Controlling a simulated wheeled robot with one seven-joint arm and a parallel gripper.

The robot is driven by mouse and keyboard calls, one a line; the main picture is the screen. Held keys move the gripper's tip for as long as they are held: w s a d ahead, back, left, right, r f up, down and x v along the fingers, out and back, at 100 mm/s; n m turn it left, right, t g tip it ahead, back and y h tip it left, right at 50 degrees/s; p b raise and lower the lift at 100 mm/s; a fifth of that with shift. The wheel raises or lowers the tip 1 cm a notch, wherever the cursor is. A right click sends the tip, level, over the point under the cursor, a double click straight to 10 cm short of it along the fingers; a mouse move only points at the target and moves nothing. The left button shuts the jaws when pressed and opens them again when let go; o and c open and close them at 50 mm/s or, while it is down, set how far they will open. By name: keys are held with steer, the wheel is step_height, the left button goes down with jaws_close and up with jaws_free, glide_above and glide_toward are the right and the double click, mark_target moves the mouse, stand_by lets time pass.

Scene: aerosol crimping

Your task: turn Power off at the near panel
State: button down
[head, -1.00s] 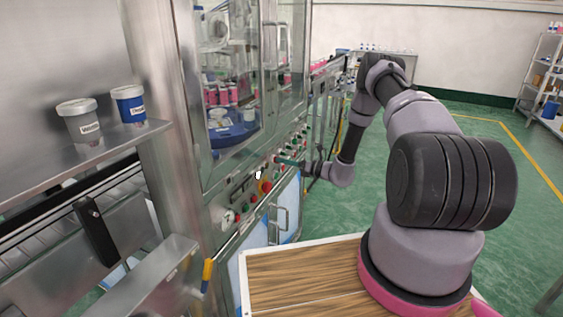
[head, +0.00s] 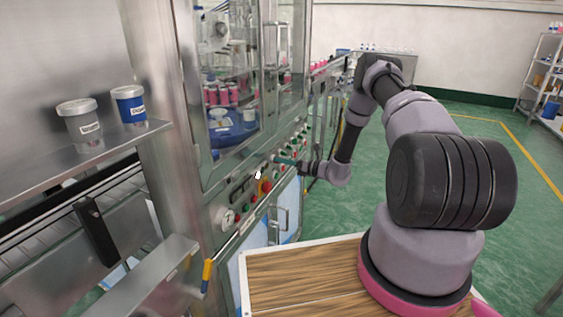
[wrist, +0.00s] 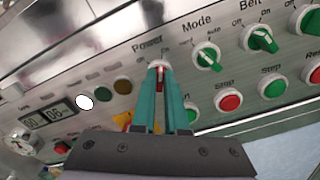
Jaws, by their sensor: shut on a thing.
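The near panel (head: 246,192) is a slanted metal control strip on the front of the machine. In the wrist view the Power knob (wrist: 160,84) is red with a pale ring, below its printed label. My gripper (wrist: 160,72) has its teal fingers closed on the knob from both sides. The fingers hide much of the knob, so its exact setting cannot be read. In the head view my gripper (head: 283,160) reaches the panel from the right, and the knob itself is hidden there.
Green Mode (wrist: 207,57) and Belt (wrist: 262,40) knobs sit right of Power. A white lamp (wrist: 84,102) and a display (wrist: 57,112) are left. Open green floor lies right of the machine.

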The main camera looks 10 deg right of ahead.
steer(key=shift+s+n, duration=0.1)
steer(key=shift+n, duration=5.7)
steer(key=c, duration=0.9)
jaws_free()
steer(key=shift+c, duration=0.2)
steer(key=v, duration=1)
steer(key=shift+s+d, duration=0.25)
steer(key=shift+d, duration=0.05)
